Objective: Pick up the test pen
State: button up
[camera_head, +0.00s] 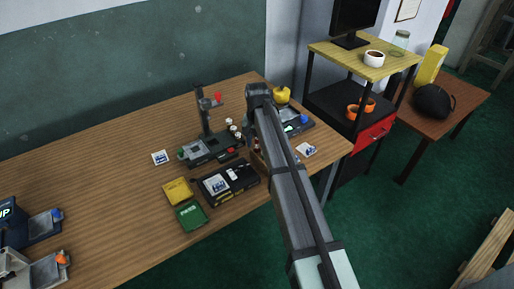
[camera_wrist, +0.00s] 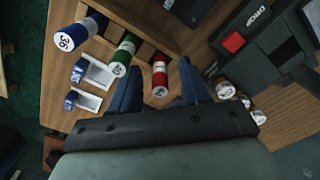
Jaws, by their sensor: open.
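I cannot make out the test pen for sure in either view. In the wrist view, my gripper (camera_wrist: 160,67) is open, with its two dark blue fingers on either side of a red cylinder with a white end (camera_wrist: 160,75). Whether the fingers touch it I cannot tell. A green cylinder (camera_wrist: 125,53) and a blue one marked 36 (camera_wrist: 78,32) lie to its left, by a wooden rack (camera_wrist: 150,32). In the head view my arm hides the gripper and most of the rack.
A dark device with a red button (camera_wrist: 233,42) and several white-capped canisters (camera_wrist: 226,90) are right of my fingers. In the head view, a device with a post (camera_head: 206,118), a black box (camera_head: 226,183) and yellow (camera_head: 178,191) and green (camera_head: 191,216) pieces crowd the wooden table (camera_head: 110,175).

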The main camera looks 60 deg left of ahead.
jog(key=shift+c, duration=0.4)
grip_shut()
jog(key=shift+r, duration=0.15)
notch_tip(320, 180, up, 8)
jog(key=shift+r, duration=0.25)
jog(key=shift+s+a+r, duration=0.1)
jog(key=shift+s+r, duration=0.05)
jog(key=shift+r, duration=0.15)
jog(key=s+d, duration=0.2)
jog(key=s, duration=1.8)
jog(key=shift+s+d+f, duration=0.2)
jog(key=shift+d+f, duration=0.05)
jog(key=shift+f, duration=0.1)
